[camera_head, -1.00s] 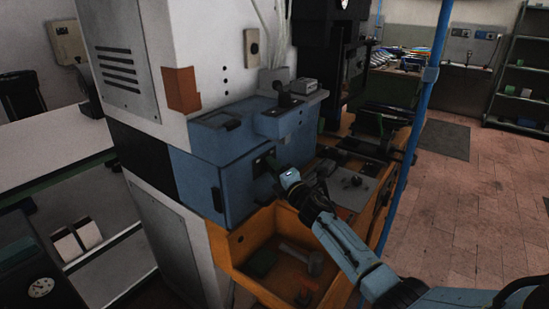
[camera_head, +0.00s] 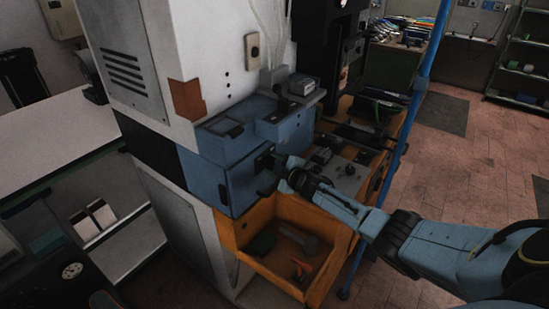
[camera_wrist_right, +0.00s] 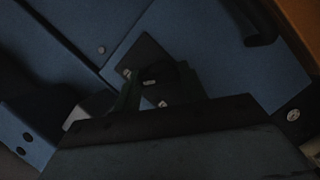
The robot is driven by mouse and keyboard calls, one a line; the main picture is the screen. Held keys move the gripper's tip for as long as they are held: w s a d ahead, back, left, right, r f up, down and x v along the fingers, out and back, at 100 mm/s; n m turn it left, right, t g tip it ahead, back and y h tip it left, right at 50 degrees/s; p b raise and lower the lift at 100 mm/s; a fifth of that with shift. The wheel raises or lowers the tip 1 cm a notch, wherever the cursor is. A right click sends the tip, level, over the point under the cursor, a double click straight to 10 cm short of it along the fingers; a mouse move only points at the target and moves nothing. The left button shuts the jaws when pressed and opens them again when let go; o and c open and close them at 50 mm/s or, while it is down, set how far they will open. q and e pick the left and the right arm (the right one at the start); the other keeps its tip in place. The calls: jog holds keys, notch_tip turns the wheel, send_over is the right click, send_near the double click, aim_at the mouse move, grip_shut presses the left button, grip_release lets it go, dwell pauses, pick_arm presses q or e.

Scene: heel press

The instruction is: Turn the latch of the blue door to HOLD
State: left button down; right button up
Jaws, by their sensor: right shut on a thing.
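The blue door (camera_head: 243,186) is the front of a blue box on the white machine. Its latch (camera_wrist_right: 149,82) sits on a dark plate (camera_wrist_right: 143,52), small and dim in the right wrist view. My right gripper (camera_head: 276,161) is at the upper right part of the door, and in the right wrist view its fingers (camera_wrist_right: 158,88) are shut on the latch. The fingers hide part of the latch and plate, and I cannot read any HOLD mark. A dark door handle (camera_wrist_right: 262,25) shows beyond them. My left gripper is not in view.
An orange tray (camera_head: 238,243) with loose tools lies below the door. A grey panel with knobs (camera_head: 345,176) is to the right of my gripper. A blue post (camera_head: 417,95) stands right of the bench.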

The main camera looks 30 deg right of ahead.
jog(key=shift+m+g+y+p, duration=0.3)
jog(key=shift+m+p, duration=0.35)
jog(key=shift+m, duration=0.15)
jog(key=o, duration=1)
jog(key=shift+s+r+p, duration=0.15)
jog(key=shift+s+p, duration=0.2)
jog(key=shift+s, duration=0.15)
jog(key=p+v, duration=0.1)
jog(key=v, duration=1.1)
jog(key=shift+s+d+r, duration=0.1)
jog(key=shift+s+d, duration=0.05)
